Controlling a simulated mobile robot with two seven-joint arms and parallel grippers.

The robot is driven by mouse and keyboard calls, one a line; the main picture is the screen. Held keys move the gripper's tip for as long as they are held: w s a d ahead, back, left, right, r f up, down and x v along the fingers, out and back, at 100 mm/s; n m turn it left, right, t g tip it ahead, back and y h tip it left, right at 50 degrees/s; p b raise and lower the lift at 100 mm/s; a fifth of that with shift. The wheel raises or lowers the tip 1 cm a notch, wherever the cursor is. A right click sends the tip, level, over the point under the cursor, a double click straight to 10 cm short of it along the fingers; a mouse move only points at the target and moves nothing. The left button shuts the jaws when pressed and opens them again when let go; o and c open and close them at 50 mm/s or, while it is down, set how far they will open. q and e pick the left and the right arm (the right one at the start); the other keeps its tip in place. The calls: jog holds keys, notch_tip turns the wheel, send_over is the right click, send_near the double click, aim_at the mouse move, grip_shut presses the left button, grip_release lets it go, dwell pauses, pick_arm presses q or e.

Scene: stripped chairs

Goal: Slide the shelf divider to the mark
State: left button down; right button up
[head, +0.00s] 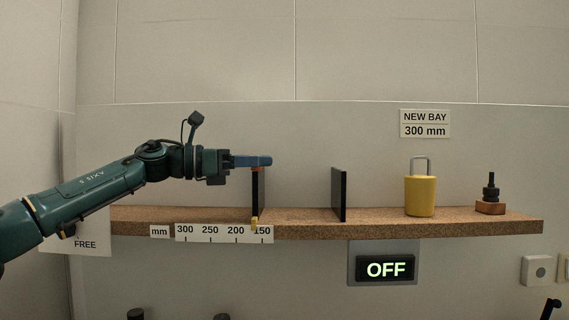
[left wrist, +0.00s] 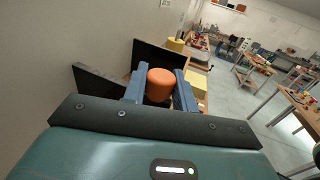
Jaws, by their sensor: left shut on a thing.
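The black shelf divider (head: 258,196) stands upright on the cork-coloured shelf (head: 380,225), with an orange knob (left wrist: 160,85) at its top. My left gripper (head: 262,162) is shut on this knob; its two blue fingers flank it in the left wrist view. A small yellow pointer (head: 254,222) below the divider is over the scale strip (head: 200,233), between 200 and 150 and nearer 150. Scale numbers rise to the left, up to 300. A sign (head: 425,124) reads NEW BAY 300 mm. My right gripper is not in view.
A second black divider (head: 339,195) stands to the right, apart from the first. Further right are a yellow padlock-shaped block (head: 420,197) and a black knob on a wooden base (head: 490,208). A display (head: 386,269) below reads OFF. The shelf left of the held divider is clear.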

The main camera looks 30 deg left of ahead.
pick_arm(q)
jog(key=s+a+p, duration=0.3)
jog(key=s+a, duration=0.2)
jog(key=a, duration=0.4)
jog(key=shift+s+a+r+p, duration=0.15)
jog(key=shift+s+a+p, duration=0.15)
jog(key=shift+s, duration=0.1)
dwell(2.4)
jog(key=shift+s+a, duration=0.15)
jog(key=shift+a, duration=0.05)
jog(key=shift+s+a+p, duration=0.45)
jog(key=shift+a+p, duration=0.05)
jog(key=shift+a, duration=0.25)
jog(key=c, duration=0.8)
grip_release()
jog(key=v, duration=0.6)
